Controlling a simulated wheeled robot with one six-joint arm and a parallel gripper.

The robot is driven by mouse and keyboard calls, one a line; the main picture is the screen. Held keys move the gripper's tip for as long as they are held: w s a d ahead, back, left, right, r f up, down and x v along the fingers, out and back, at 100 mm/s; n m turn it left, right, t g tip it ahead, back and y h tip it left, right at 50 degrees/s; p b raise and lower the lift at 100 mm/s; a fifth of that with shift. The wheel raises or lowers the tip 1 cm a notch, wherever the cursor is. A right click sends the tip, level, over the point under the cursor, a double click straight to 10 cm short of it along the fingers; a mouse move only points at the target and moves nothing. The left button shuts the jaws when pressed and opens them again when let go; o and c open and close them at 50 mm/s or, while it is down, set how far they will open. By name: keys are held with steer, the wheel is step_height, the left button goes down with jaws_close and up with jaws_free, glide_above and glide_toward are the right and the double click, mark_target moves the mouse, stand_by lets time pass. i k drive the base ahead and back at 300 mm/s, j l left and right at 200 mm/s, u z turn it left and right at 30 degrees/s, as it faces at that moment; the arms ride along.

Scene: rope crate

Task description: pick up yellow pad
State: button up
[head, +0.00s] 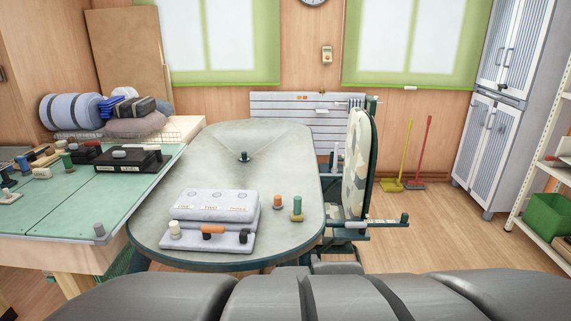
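I cannot clearly make out a yellow pad in the head view. My gripper is not in view; only dark grey parts of my own body fill the bottom edge.
A green-topped table (90,205) with dark boxes stands left. A patterned upright board (355,165) stands right. Floor beyond it is mostly clear.

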mark_target(297, 215)
steer(key=i+u, duration=0.15)
steer(key=i, duration=0.25)
steer(key=i+l+u, duration=0.1)
steer(key=i, duration=0.3)
steer(key=i+l+u, duration=0.15)
steer(key=i, duration=0.25)
